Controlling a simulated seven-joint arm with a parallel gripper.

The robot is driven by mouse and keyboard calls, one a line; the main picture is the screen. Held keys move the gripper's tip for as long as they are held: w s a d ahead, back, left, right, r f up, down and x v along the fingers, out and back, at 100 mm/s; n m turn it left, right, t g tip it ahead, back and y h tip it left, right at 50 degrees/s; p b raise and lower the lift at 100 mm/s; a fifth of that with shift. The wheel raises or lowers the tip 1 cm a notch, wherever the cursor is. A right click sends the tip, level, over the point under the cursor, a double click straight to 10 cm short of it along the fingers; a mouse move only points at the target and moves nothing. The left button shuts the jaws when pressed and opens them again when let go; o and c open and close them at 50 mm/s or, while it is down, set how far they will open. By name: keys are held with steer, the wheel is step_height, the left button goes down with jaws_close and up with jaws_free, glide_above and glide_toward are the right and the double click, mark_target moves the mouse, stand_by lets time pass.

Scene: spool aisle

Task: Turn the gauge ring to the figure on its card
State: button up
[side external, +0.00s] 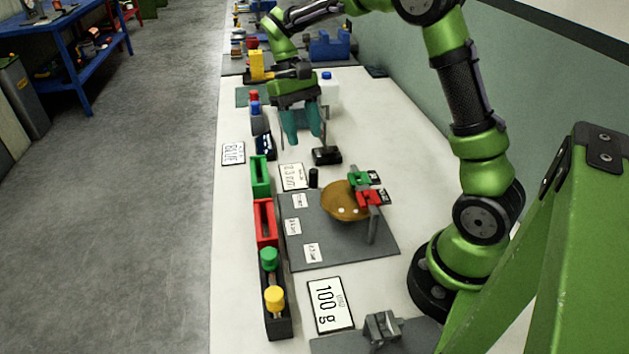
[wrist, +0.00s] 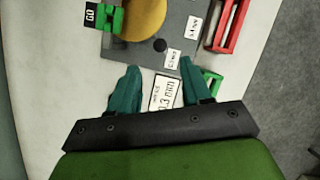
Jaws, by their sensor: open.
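My gripper (side external: 304,137) hangs above the bench with its teal fingers apart. In the wrist view my gripper (wrist: 159,70) is open and empty. A white card (side external: 291,177) with a figure in mm, seemingly 2.3, lies on the bench; it also shows between the fingers in the wrist view (wrist: 165,94), partly hidden. A brown round disc (side external: 343,203), which may be the gauge ring, lies on a grey plate (side external: 332,253) with small white labels. A short black cylinder (side external: 314,178) stands at the plate's far edge. I cannot tell for certain which part is the gauge ring.
A green holder (side external: 260,177), a red holder (side external: 266,223) and a black rack (side external: 276,315) line the left edge. Green and red pieces (side external: 375,196) stand by the disc. A black block (side external: 327,156) sits near the gripper. A 100 g card (side external: 330,306) lies in front.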

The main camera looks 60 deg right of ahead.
mark_target(313, 170)
steer(key=x, duration=1)
steer(key=shift+f, duration=0.2)
jaws_close()
